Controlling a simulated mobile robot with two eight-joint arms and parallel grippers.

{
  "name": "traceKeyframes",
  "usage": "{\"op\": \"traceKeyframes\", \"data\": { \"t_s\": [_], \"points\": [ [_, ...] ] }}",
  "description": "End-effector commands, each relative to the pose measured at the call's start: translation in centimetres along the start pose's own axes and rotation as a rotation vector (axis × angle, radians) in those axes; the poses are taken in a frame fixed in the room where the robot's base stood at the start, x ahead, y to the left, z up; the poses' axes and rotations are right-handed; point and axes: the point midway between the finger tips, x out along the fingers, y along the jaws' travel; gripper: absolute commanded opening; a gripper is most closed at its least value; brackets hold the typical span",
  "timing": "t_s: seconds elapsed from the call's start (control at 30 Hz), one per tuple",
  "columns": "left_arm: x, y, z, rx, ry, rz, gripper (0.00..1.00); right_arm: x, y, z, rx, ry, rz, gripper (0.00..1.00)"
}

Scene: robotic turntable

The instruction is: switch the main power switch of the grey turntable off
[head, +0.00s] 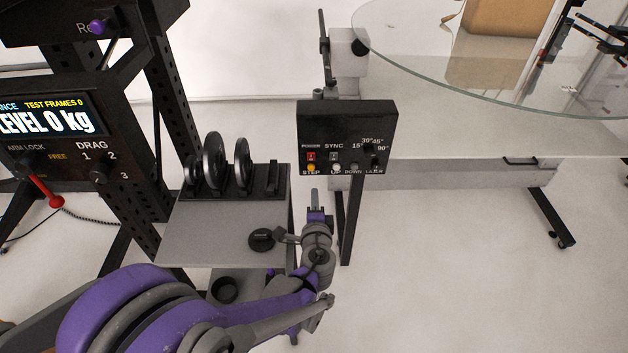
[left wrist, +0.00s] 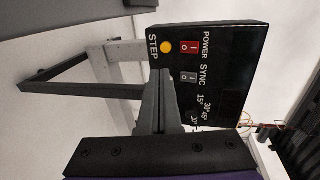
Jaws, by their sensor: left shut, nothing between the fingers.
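The grey turntable's control box (head: 347,138) is a black panel on a post in the middle of the head view. Its red power rocker switch (head: 311,157) sits at the panel's left, above the orange STEP button (head: 311,168). In the left wrist view the panel appears turned sideways, with the red power switch (left wrist: 188,47) marked I and O; I cannot tell which side is pressed. My left gripper (head: 315,196) is shut and empty, below and in front of the panel, apart from the switch. Its fingers (left wrist: 152,95) show in the left wrist view. My right gripper is out of view.
A grey SYNC switch (head: 334,157) sits right beside the power switch. The glass turntable disc (head: 470,82) carries a brown box (head: 507,18). A grey shelf (head: 215,222) with black weight discs (head: 213,160) stands left of the gripper. Open floor lies to the right.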

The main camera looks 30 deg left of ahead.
Motion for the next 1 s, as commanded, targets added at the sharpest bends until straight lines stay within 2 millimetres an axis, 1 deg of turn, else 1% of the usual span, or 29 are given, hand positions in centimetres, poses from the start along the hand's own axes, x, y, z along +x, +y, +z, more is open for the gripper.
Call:
{"op": "traceKeyframes", "data": {
  "t_s": [0.03, 0.1, 0.2, 0.3, 0.47, 1.0],
  "points": [
    [-1.0, 0.4, -0.1, 0.000, 0.003, 0.000, 0.00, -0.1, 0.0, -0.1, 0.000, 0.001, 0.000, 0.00],
    [-2.1, 0.9, -0.1, 0.000, 0.003, 0.000, 0.00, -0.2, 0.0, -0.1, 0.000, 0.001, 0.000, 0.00],
    [-3.3, 1.5, -0.1, 0.000, 0.002, 0.000, 0.00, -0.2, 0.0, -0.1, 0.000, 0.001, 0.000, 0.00],
    [-4.0, 1.8, 0.0, 0.000, 0.001, 0.000, 0.00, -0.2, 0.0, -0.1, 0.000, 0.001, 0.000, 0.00],
    [-4.4, 2.0, 0.0, 0.000, 0.000, 0.000, 0.00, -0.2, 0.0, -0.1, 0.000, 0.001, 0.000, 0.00],
    [-4.3, 2.0, 0.0, 0.000, 0.000, 0.000, 0.00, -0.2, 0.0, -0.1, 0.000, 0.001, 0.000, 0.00]
  ]
}}
